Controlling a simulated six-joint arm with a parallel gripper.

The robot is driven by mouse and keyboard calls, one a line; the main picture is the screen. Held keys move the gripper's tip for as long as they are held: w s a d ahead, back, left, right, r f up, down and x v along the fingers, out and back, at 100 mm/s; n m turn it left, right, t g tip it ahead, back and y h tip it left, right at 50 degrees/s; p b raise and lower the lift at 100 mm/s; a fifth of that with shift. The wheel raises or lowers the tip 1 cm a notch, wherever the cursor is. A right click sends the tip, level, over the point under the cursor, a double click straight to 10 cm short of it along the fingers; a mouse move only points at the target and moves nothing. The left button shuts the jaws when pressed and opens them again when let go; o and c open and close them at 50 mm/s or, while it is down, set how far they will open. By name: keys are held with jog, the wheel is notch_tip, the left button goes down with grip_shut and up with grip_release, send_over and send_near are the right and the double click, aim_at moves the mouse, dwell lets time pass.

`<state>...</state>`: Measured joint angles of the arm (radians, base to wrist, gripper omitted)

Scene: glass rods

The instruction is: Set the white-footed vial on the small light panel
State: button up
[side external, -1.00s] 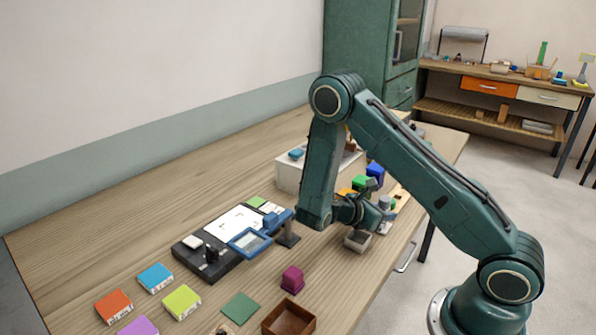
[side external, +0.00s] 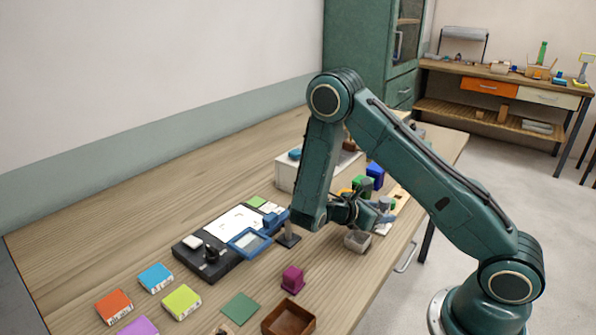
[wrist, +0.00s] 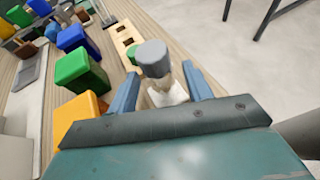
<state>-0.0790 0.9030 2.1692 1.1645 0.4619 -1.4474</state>
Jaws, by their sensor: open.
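My gripper (wrist: 160,72) is open in the wrist view, with one blue finger on each side of a vial. The vial has a grey cap (wrist: 153,57) and a pale, whitish lower body (wrist: 165,93); I take it as the white-footed vial, though its foot is not clear. There are gaps between the fingers and the vial. In the side view my gripper (side external: 378,212) is low at the table's right side, partly hidden by my arm. A bright white panel (side external: 238,219) lies on a black board on the table; I cannot tell if it is the small light panel.
A blue-framed magnifier (side external: 250,242) stands at the board's front edge. A green block (wrist: 80,70), an orange block (wrist: 75,115) and a wooden holed rack (wrist: 125,42) are close to my gripper. A small grey tray (side external: 358,240) is below it.

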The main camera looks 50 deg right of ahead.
jog(key=v, duration=1)
jog(key=shift+a, duration=0.1)
jog(key=shift+r, duration=0.15)
jog(key=s+a+r+m+t+y, duration=0.5)
jog(key=s+r+m+y, duration=0.1)
jog(key=r, duration=0.3)
jog(key=s+a+r+m+t+y, duration=0.5)
jog(key=s+a+r+m+y, duration=0.1)
jog(key=s+r+m, duration=0.1)
notch_tip(320, 180, up, 3)
jog(key=shift+s+f+t, duration=0.1)
jog(key=shift+s+t, duration=0.3)
jog(key=shift+s, duration=0.3)
jog(key=shift+o, duration=0.4)
jog(key=shift+m, duration=0.3)
